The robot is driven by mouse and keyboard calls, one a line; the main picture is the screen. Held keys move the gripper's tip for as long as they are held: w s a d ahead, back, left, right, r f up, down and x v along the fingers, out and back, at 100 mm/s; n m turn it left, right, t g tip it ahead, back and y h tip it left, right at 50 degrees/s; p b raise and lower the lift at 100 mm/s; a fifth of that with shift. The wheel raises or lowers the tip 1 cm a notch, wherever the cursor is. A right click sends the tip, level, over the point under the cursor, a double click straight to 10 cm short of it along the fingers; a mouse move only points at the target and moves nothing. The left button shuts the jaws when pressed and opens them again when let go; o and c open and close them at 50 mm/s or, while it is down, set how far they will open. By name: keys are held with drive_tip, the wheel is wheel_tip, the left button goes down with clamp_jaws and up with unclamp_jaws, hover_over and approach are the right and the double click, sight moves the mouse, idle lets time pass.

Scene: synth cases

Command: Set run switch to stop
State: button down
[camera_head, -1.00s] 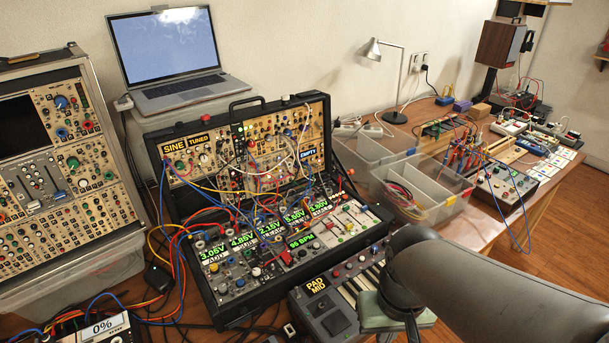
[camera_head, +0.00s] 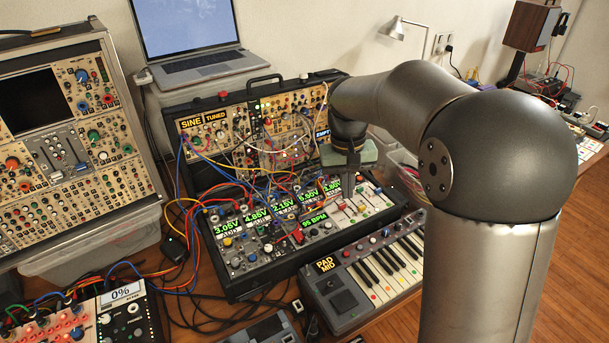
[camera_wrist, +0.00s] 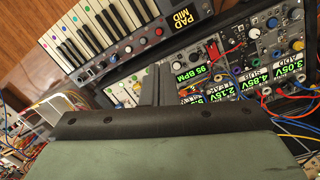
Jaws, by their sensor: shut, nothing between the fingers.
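The open black synth case (camera_head: 262,285) stands on the table, with a lower panel of knobs, sliders and green voltage displays. Its 95 BPM display (camera_head: 314,222) also shows in the wrist view (camera_wrist: 190,72). A red switch-like part (camera_head: 298,236) sits just left of that display in the head view; I cannot read its label or tell its position, nor be sure it is the run switch. My gripper (camera_head: 347,192) is shut and empty, pointing down over the right part of the lower panel, right of the BPM display. In the wrist view its dark fingers (camera_wrist: 157,88) hide part of the panel.
Patch cables (camera_head: 200,235) loop over the case's left side. A small keyboard (camera_head: 385,272) lies in front of the case. A laptop (camera_head: 190,35) stands behind, and another synth rack (camera_head: 70,150) is at left. My arm covers the right side of the head view.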

drive_tip(key=w+a+f, duration=0.3)
drive_tip(key=w+a, duration=0.3)
drive_tip(key=w, duration=0.3)
drive_tip(key=h, duration=0.1)
approach(304, 208)
drive_tip(key=w, duration=0.1)
drive_tip(key=w+a+r+p, duration=0.1)
drive_tip(key=w, duration=0.1)
drive_tip(key=shift+r+n, duration=0.3)
drive_tip(key=shift+n, duration=0.1)
drive_tip(key=f, duration=0.3)
drive_tip(key=d+f+p, duration=0.1)
drive_tip(key=f, duration=0.2)
drive_tip(key=d+f, duration=0.1)
drive_tip(key=f, duration=0.2)
drive_tip(key=shift+s+f, duration=0.35)
drive_tip(key=shift+s, duration=0.05)
